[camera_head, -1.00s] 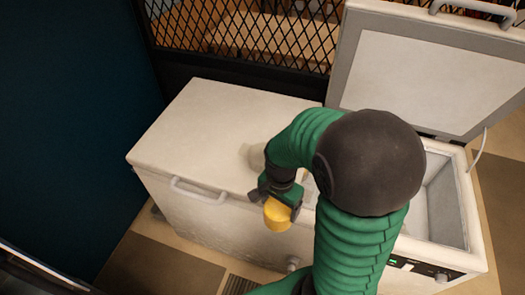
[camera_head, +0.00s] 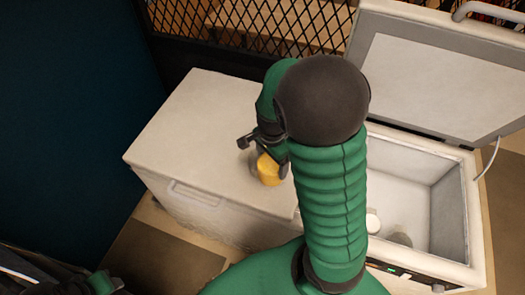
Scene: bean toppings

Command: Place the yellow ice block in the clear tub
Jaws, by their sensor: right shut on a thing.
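My right gripper (camera_head: 265,158) is shut on the yellow ice block (camera_head: 269,171), a small yellow piece, and holds it over the closed white lid on the left part of the freezer. A faint greyish shape (camera_head: 254,165) shows just left of the block; it may be the clear tub, mostly hidden behind the gripper and block. I cannot tell whether the block is above it or inside it. A green and dark part of my left arm (camera_head: 103,283) shows at the bottom left edge; its jaws cannot be made out.
The white chest freezer (camera_head: 190,130) has its right compartment open, with its lid (camera_head: 430,85) raised. A white round thing (camera_head: 372,222) and a greyish one (camera_head: 399,239) are inside. A black mesh fence (camera_head: 255,25) stands behind. The left of the closed lid is clear.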

